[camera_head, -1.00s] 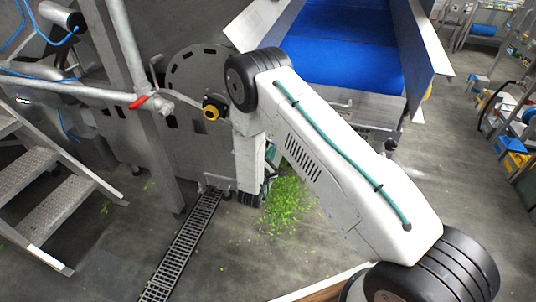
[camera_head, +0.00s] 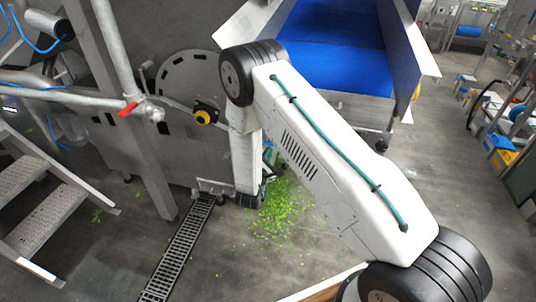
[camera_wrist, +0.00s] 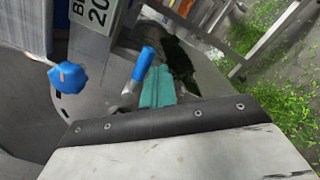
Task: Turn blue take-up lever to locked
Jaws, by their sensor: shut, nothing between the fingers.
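In the wrist view, a blue cylindrical grip with a bare metal end (camera_wrist: 143,65), which looks like the take-up lever, stands near the middle, tilted. A teal piece (camera_wrist: 157,88) just right of it appears to be the shut fingertips of my gripper, with nothing held. The two are very close; I cannot tell whether they touch. A separate faceted blue knob (camera_wrist: 68,77) is to the left. In the head view my arm hides the lever, and the gripper cannot be made out clearly behind the forearm.
In the wrist view, a dark bolted strip (camera_wrist: 160,122) edges a scuffed pale panel in front. In the head view, the blue conveyor belt (camera_head: 335,45) is behind my arm. Steps (camera_head: 45,215) stand left, a floor drain (camera_head: 180,245) in the middle. Green scraps (camera_head: 280,210) litter the floor.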

